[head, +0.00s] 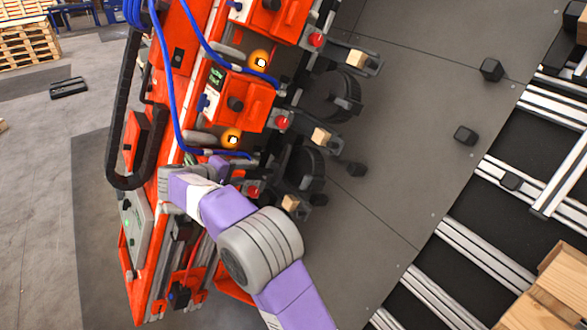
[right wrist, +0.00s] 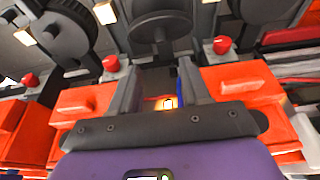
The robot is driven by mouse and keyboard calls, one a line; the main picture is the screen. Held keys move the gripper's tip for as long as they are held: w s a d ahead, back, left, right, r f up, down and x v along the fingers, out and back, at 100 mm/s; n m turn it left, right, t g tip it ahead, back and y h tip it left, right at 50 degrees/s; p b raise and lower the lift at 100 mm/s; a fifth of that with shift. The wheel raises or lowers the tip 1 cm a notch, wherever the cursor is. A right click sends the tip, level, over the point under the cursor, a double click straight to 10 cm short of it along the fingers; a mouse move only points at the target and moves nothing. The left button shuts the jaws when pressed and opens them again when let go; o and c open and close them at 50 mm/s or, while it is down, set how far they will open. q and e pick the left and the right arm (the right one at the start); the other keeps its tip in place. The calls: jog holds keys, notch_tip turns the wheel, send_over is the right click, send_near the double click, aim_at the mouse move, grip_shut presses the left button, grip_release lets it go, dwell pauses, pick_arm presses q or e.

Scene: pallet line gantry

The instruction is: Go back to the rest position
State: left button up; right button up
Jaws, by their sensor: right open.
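My right arm, purple and grey, reaches up from the bottom of the head view to the red gantry machine (head: 187,50). My right gripper (head: 192,160) is at the machine's lower unit, its fingers mostly hidden there in the head view. In the right wrist view the two grey fingers of this gripper (right wrist: 158,80) stand apart, with nothing held between them. A lit amber lamp (right wrist: 166,103) shows in the gap beyond the fingers. I cannot tell whether the fingers touch the machine. My left gripper is not in view.
Orange-red housings (right wrist: 235,82) flank the gripper closely. Blue hoses (head: 168,80) and a black cable chain (head: 122,125) run along the machine. Red buttons (head: 282,122) and black wheels (head: 330,97) are near. Roller rails (head: 480,250) lie at right; open floor (head: 35,200) at left.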

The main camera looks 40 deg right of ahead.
jog(key=s+a+f+n+g+y, duration=0.1)
jog(key=s+a+f+y, duration=0.25)
jog(key=f, duration=0.75)
jog(key=s+a+f+n+y, duration=0.1)
jog(key=s+a+f+y, duration=0.25)
jog(key=f, duration=0.75)
jog(key=s+a+f+n+g+y, duration=0.1)
jog(key=s+a+f+y, duration=0.2)
jog(key=f, duration=0.8)
jog(key=s+a+f+m+y, duration=0.2)
jog(key=s+a+f, duration=0.1)
jog(key=s, duration=0.4)
jog(key=s+a+f+m+y, duration=0.2)
jog(key=s+a+f, duration=0.1)
jog(key=s+a, duration=0.3)
jog(key=s+a+f+m+y, duration=0.2)
jog(key=s+a+f, duration=0.2)
jog(key=s, duration=0.4)
jog(key=shift+s+a+m+y, duration=0.25)
jog(key=shift+a+m+y, duration=0.05)
jog(key=shift+a, duration=0.1)
jog(key=shift+f, duration=0.1)
jog(key=shift+c, duration=0.5)
